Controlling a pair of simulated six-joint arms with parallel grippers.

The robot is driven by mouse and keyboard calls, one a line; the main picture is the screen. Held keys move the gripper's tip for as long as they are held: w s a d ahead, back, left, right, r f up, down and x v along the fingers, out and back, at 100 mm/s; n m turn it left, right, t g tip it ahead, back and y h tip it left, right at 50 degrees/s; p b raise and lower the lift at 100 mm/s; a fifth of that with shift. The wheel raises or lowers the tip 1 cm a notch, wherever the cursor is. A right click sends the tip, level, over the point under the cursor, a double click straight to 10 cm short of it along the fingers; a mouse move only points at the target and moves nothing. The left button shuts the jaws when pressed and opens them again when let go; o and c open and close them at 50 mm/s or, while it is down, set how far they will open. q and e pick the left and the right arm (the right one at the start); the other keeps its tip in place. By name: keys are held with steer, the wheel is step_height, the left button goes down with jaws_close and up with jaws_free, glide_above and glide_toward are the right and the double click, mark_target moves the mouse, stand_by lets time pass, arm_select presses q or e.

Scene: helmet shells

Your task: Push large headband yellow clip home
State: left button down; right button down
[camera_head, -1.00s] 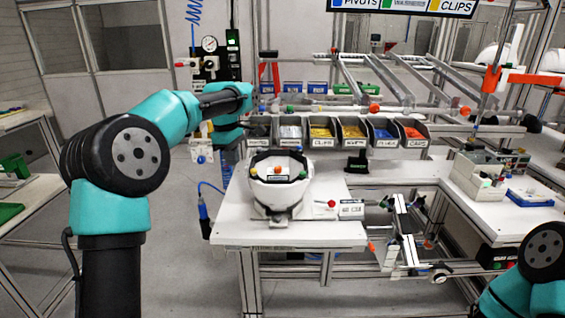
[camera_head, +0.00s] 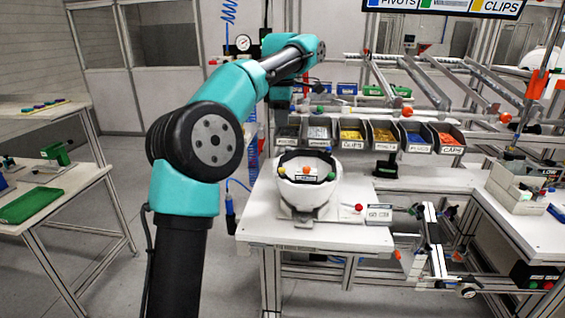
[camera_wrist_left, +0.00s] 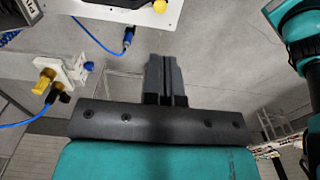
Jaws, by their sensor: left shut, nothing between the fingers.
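My right gripper is in neither current view.
A bin of yellow parts (camera_head: 352,135) stands in a row of bins behind the shell. In the left wrist view, a white fixture with a yellow knob (camera_wrist_left: 44,84) and blue cables are near. A green tray (camera_head: 30,205) lies on the left bench.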

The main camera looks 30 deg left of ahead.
mark_target(282, 169)
arm_select(q)
step_height(282, 169, down, 14)
steer(key=shift+r, duration=0.2)
stand_by(0.4)
steer(key=shift+d+f, duration=0.1)
steer(key=shift+f, duration=1.25)
steer(key=shift+r, duration=0.15)
step_height(282, 169, up, 15)
steer(key=shift+r, duration=0.1)
